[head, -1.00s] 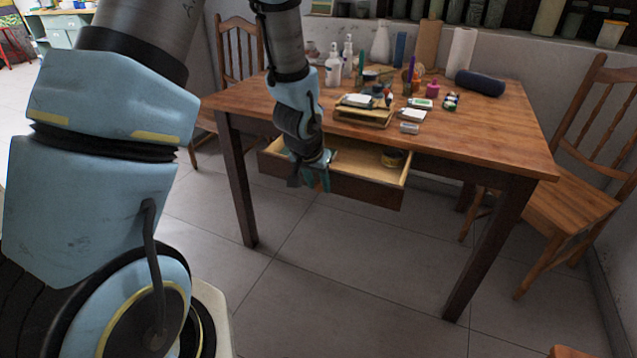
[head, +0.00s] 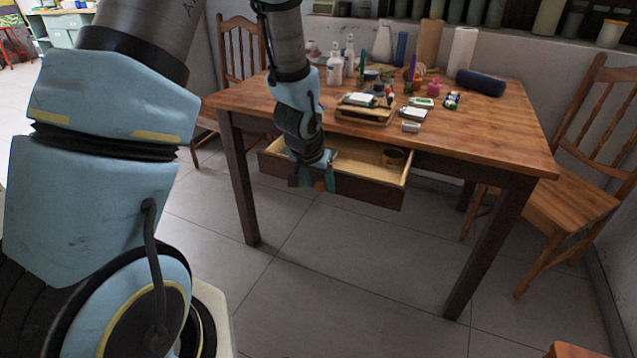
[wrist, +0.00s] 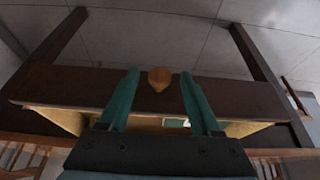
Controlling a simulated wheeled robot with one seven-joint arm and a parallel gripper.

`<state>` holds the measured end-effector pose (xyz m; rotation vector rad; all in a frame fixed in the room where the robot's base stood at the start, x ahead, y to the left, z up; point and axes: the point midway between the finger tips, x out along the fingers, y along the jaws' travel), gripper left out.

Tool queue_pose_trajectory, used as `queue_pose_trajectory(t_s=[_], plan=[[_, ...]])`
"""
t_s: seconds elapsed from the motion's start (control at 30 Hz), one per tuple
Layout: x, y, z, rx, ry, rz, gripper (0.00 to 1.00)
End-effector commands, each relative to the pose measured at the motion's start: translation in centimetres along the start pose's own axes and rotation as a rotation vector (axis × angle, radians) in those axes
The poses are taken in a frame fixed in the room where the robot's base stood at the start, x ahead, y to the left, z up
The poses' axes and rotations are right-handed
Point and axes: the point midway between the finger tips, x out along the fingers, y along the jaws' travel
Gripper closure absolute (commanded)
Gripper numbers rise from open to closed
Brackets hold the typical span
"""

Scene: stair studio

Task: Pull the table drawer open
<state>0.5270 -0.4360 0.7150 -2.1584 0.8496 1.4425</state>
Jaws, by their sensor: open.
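The wooden table (head: 490,130) has its drawer (head: 365,189) standing partly open, with its pale inside showing in the head view. In the wrist view the dark drawer front (wrist: 70,88) runs across the picture, with a round orange-brown knob (wrist: 159,78) at its middle. My gripper (head: 315,184) is at the drawer front in the head view and hides the knob there. In the wrist view my gripper (wrist: 160,76) is open, one teal finger on each side of the knob, with visible gaps to it.
Bottles, a wooden tray (head: 365,112) and a dark roll (head: 481,82) crowd the tabletop. One chair (head: 575,200) stands at the right, another (head: 240,60) behind at the left. The tiled floor before the drawer is clear.

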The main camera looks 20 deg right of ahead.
Motion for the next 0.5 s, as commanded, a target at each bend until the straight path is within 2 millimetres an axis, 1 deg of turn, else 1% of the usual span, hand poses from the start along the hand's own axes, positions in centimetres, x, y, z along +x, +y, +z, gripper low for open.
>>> queue_pose_trajectory(t_s=[0.13, 0.23, 0.5], plan=[[-0.6, 0.0, -0.1, -0.001, 0.001, 0.0, 0.35], [-1.7, 0.0, -0.1, -0.001, 0.003, 0.001, 0.35], [-6.9, -0.1, -0.1, -0.002, 0.004, 0.0, 0.35]])
